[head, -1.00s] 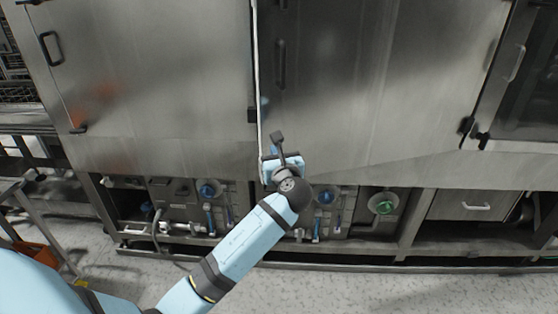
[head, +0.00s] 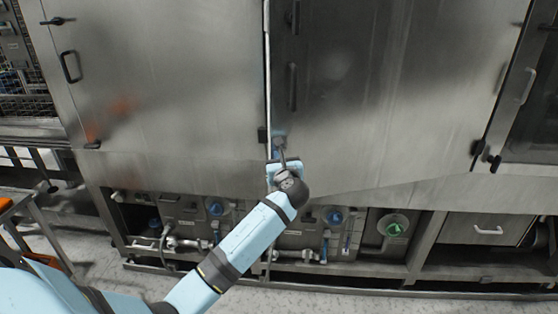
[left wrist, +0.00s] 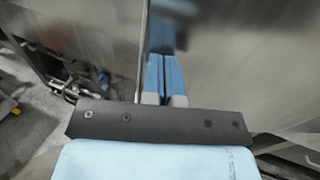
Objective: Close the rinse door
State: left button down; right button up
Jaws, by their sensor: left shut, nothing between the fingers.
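The middle steel door panel (head: 385,90) of the washer, with a dark bar handle (head: 292,87) near its left edge, looks like the rinse door; I read no label. A thin pale edge (head: 267,75) runs down its left side. Its slanting lower edge suggests it stands slightly ajar, but I cannot tell the gap. My left gripper (head: 280,147) is low by that left edge, below the handle. In the left wrist view its blue fingers (left wrist: 165,72) are together and empty, close to the steel surface; contact is unclear. My right gripper is not in view.
A closed-looking steel panel (head: 160,90) with its own handle (head: 69,67) is on the left. A windowed door (head: 532,110) is on the right. Below are pipes, a blue valve (head: 333,216) and a green valve (head: 394,229). An orange-topped cart (head: 35,225) stands at lower left.

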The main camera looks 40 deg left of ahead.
pick_arm(q)
jog(key=w+a+m+t+h, duration=0.2)
jog(key=w+a+h, duration=0.1)
jog(key=w+a, duration=1)
jog(key=shift+a+m+t+b, duration=0.25)
jog(key=shift+m+t+b, duration=0.05)
jog(key=shift+t+b, duration=0.1)
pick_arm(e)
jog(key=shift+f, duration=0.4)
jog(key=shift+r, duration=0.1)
